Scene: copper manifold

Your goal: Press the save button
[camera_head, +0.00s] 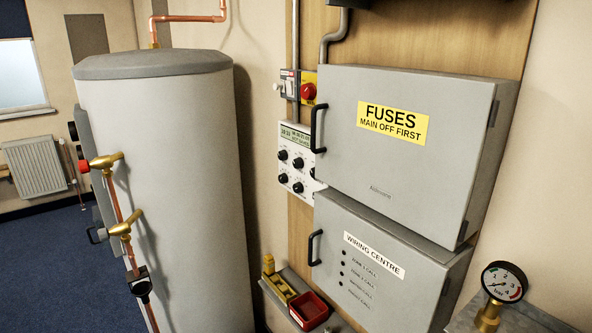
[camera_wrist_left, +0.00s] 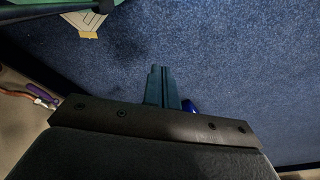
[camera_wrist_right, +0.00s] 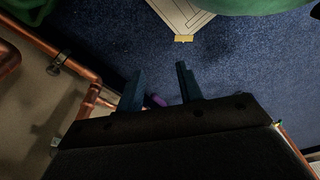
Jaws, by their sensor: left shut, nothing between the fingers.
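A white control panel (camera_head: 289,158) with green displays and several black knobs is on the wooden board in the head view. Its right side is partly hidden by the fuse box. No button marked save can be read at this size. My left gripper (camera_wrist_left: 160,85) shows in the left wrist view, its fingers together over blue carpet with nothing between them. My right gripper (camera_wrist_right: 158,84) shows in the right wrist view, its fingers apart and empty. Neither gripper is in the head view, so both are away from the panel there.
The grey fuse box (camera_head: 380,160) and wiring centre (camera_head: 372,285) jut out right of the panel, with black handles. A large grey cylinder (camera_head: 165,190) with copper pipes stands left. A red switch (camera_head: 308,91) is above; a red tray (camera_head: 309,311) and gauge (camera_head: 503,282) are below.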

